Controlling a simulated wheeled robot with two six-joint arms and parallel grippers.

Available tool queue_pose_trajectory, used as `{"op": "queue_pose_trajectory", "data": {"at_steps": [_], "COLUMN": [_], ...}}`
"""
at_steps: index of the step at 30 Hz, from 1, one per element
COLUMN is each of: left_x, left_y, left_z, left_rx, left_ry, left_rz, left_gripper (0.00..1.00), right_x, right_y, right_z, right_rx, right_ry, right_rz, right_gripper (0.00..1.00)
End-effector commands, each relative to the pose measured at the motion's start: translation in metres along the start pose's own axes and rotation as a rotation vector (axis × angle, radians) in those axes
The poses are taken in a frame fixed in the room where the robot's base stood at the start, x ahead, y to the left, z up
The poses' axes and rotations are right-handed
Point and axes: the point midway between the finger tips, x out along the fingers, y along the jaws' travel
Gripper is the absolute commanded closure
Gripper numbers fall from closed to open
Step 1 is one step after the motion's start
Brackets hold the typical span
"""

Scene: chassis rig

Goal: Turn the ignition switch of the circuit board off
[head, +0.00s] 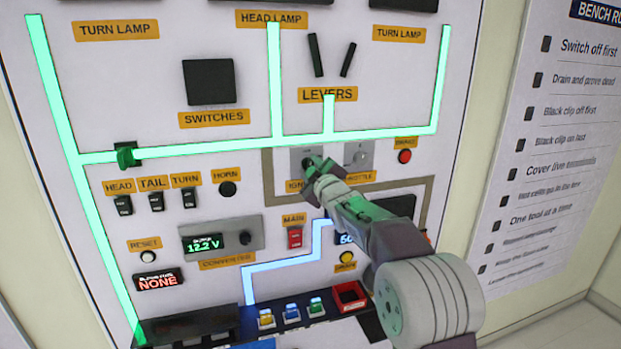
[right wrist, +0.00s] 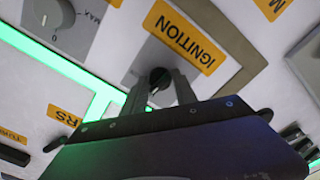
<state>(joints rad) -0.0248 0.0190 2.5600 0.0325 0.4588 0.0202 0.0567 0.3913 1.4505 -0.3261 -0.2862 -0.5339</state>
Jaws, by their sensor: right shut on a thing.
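The circuit board (head: 100,222) is a white upright panel with yellow labels and lit green and blue lines. The ignition switch (right wrist: 160,76) is a dark round knob on a grey plate, above the partly covered IGNITION label in the head view. My right gripper (head: 312,168) reaches the switch from the lower right and hides most of it there. In the right wrist view, its two fingers (right wrist: 160,88) are on either side of the knob, shut on it. The knob's exact turn angle is hard to read. My left gripper is not in view.
The throttle knob (head: 360,154) sits just right of the ignition switch, with a red button (head: 404,156) beyond it. A ledge (head: 240,322) with coloured blocks juts out below. A printed rules sheet (head: 545,150) hangs at the right.

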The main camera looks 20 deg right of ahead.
Motion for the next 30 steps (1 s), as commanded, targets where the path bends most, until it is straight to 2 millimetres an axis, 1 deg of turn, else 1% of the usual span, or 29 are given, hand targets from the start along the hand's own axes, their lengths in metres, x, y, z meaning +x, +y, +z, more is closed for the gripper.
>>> {"op": "queue_pose_trajectory", "data": {"at_steps": [1,3,12,29,30], "left_x": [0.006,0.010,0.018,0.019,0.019], "left_y": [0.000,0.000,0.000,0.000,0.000], "left_z": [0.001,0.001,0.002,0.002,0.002], "left_rx": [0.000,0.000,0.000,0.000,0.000], "left_ry": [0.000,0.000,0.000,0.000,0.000], "left_rz": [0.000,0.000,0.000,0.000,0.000], "left_gripper": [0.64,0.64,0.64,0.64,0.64], "right_x": [0.000,0.000,0.000,0.000,0.000], "right_y": [-0.004,-0.003,-0.002,-0.001,-0.001], "right_z": [0.004,0.004,0.002,0.001,0.001], "right_rx": [-0.029,-0.071,-0.186,-0.218,-0.218], "right_ry": [-0.003,-0.004,-0.003,-0.002,-0.002], "right_rz": [-0.002,-0.003,-0.003,-0.003,-0.003], "right_gripper": [1.00,1.00,1.00,1.00,0.63]}}
